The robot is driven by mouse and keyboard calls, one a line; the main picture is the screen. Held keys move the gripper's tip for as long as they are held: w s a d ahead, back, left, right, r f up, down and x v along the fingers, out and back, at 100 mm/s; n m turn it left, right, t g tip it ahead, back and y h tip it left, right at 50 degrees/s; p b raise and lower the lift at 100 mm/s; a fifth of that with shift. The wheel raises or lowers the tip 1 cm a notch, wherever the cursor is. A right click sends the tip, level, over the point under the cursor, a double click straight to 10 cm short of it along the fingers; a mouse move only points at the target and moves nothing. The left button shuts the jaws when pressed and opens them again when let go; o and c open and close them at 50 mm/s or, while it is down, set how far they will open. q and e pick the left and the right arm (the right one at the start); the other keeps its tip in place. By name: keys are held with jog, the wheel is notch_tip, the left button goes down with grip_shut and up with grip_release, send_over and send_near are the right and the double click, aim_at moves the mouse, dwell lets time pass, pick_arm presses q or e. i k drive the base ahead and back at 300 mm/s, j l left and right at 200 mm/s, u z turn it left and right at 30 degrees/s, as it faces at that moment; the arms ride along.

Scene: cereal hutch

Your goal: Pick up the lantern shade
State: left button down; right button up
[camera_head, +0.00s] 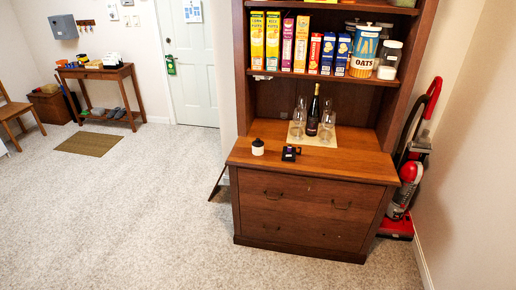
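A small white, rounded piece with a dark top (258,148) stands on the left front of the wooden hutch's counter (330,165). It may be the lantern shade, but it is too small to tell for sure. A small black object (290,154) with a handle-like part sits just right of it, apart from it. Neither of my grippers is in view.
A dark bottle (313,115) and clear glassware (327,124) stand on a pale mat behind. Cereal boxes (272,42) and an oats canister (364,52) fill the shelf above. A red vacuum (407,175) stands right of the hutch. Carpet (150,220) in front and left is clear.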

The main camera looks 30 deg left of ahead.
aim_at(257, 146)
jog(key=i+j+z, duration=0.1)
jog(key=j, duration=0.25)
jog(key=i+j, duration=0.35)
jog(key=i+j+z, duration=0.15)
jog(key=j, duration=0.25)
jog(key=i+j, duration=0.25)
jog(key=j, duration=0.15)
jog(key=z, duration=0.05)
